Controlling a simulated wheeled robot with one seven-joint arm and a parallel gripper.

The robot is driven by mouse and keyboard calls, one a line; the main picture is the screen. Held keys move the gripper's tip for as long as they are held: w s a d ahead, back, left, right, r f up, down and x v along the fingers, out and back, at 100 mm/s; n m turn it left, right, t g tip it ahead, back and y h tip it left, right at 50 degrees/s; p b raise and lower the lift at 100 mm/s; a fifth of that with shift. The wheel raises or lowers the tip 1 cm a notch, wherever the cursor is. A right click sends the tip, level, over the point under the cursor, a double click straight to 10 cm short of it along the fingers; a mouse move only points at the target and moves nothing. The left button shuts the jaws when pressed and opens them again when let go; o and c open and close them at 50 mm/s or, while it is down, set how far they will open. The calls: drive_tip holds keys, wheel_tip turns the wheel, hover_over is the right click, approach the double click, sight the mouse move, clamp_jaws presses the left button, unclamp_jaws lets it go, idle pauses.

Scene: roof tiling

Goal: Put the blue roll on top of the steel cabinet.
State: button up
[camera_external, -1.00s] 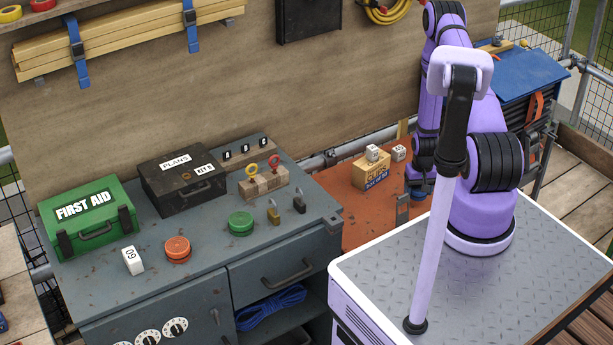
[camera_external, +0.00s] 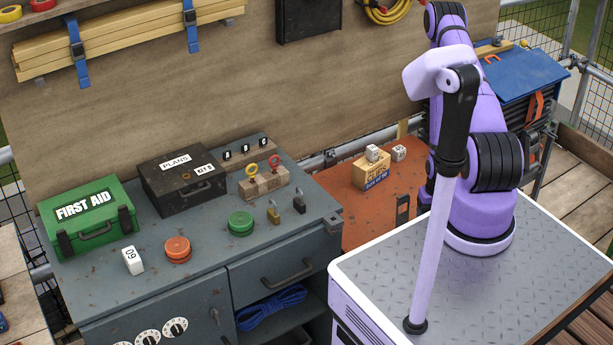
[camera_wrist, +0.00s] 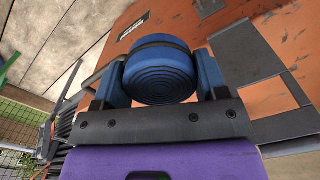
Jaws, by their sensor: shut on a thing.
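The blue roll (camera_wrist: 160,82) is a round, coiled blue disc with a dark band, seen in the wrist view. My gripper (camera_wrist: 161,70) is shut on it, with a blue finger at each side. An orange, worn surface shows behind it; how far off it is I cannot tell. The external view hides both roll and gripper behind my arm. The steel cabinet (camera_external: 207,216), grey with a worn top, stands left of my base in the external view.
On the cabinet top are a green first aid box (camera_external: 88,219), black case (camera_external: 183,183), orange disc (camera_external: 177,249), green disc (camera_external: 240,223), white block (camera_external: 132,260), padlocks and a ring holder (camera_external: 263,184). Bare patches lie between them. A cardboard box (camera_external: 371,172) sits on the orange bench (camera_external: 362,230).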

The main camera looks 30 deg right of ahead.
drive_tip(key=w+r+n, duration=0.2)
drive_tip(key=w+r, duration=0.3)
drive_tip(key=w, duration=0.4)
drive_tip(key=w+a+r+n, duration=0.2)
drive_tip(key=w+a+r, duration=0.5)
drive_tip(key=w+a, duration=0.3)
drive_tip(key=w+a+r+n, duration=0.2)
drive_tip(key=a+r, duration=0.5)
drive_tip(key=a, duration=0.5)
drive_tip(key=w+a+r+n, duration=0.2)
drive_tip(key=a+r, duration=0.6)
drive_tip(key=a, duration=0.5)
drive_tip(key=shift+w+n, duration=0.4)
drive_tip(key=shift+w, duration=0.45)
drive_tip(key=shift+n, duration=0.6)
drive_tip(key=a, duration=0.1)
drive_tip(key=s+a, duration=0.1)
drive_tip(key=a, duration=0.2)
drive_tip(key=shift+s+a+r, duration=0.3)
drive_tip(key=shift+s+a, duration=0.1)
drive_tip(key=s+a+f+n, duration=0.3)
drive_tip(key=s+a+n, duration=0.1)
drive_tip(key=s+a, duration=0.6)
drive_tip(key=s+a+f+n, duration=0.3)
drive_tip(key=s+a, duration=0.5)
drive_tip(key=s, duration=0.5)
hover_over(211, 242)
drive_tip(key=shift+f, duration=0.95)
drive_tip(key=shift+w+f, duration=0.1)
drive_tip(key=shift+f, duration=1.7)
